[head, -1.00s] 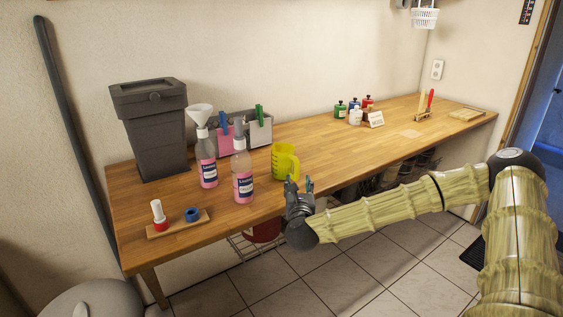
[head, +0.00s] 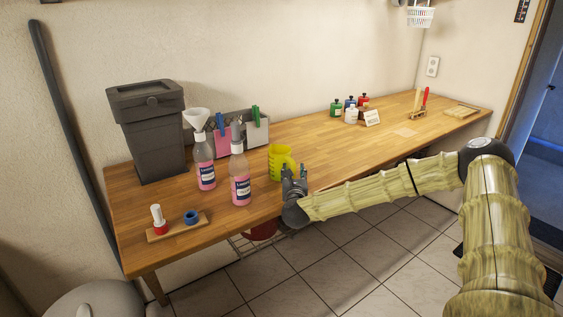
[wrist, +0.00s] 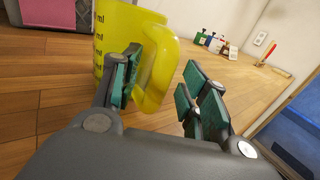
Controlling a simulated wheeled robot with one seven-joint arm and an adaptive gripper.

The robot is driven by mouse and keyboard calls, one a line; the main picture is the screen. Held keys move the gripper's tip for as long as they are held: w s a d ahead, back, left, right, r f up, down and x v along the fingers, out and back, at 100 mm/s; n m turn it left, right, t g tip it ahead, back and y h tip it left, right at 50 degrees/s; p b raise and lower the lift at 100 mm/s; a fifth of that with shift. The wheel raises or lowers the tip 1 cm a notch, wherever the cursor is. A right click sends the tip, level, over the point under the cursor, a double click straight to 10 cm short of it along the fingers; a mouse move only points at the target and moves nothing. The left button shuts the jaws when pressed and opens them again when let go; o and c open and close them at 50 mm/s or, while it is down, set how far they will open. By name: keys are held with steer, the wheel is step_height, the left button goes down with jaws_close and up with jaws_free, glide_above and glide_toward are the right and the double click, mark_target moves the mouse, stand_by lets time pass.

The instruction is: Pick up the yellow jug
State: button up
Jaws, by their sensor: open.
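The yellow jug (head: 279,160) stands upright on the wooden workbench, near its front edge. Its handle faces right in the wrist view, where the jug (wrist: 118,45) shows dark ml marks. My gripper (head: 294,174) is at the bench's front edge, just in front of and to the right of the jug. In the wrist view my gripper (wrist: 160,90) is open, with the jug's handle (wrist: 158,75) at the left finger and just ahead of the gap. The left finger overlaps the jug in that view; I cannot tell whether it touches.
Small bottles (head: 351,114) and a sign (head: 372,118) stand farther right.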

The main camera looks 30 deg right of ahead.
mark_target(294, 165)
steer(key=shift+c, duration=0.2)
jaws_close()
steer(key=shift+w, duration=0.1)
steer(key=shift+r, duration=0.1)
steer(key=shift+r+b, duration=0.55)
steer(key=shift+r, duration=0.25)
steer(key=shift+r+b, duration=0.45)
steer(key=shift+r, duration=0.5)
steer(key=s+a+b, duration=0.1)
steer(key=s, duration=0.7)
steer(key=s+a+r+b, duration=0.1)
steer(key=s+a+b, duration=0.1)
steer(key=s, duration=0.5)
steer(key=shift+s+a+r+b, duration=0.2)
steer(key=shift+s+a+b, duration=0.1)
steer(key=shift+s, duration=0.05)
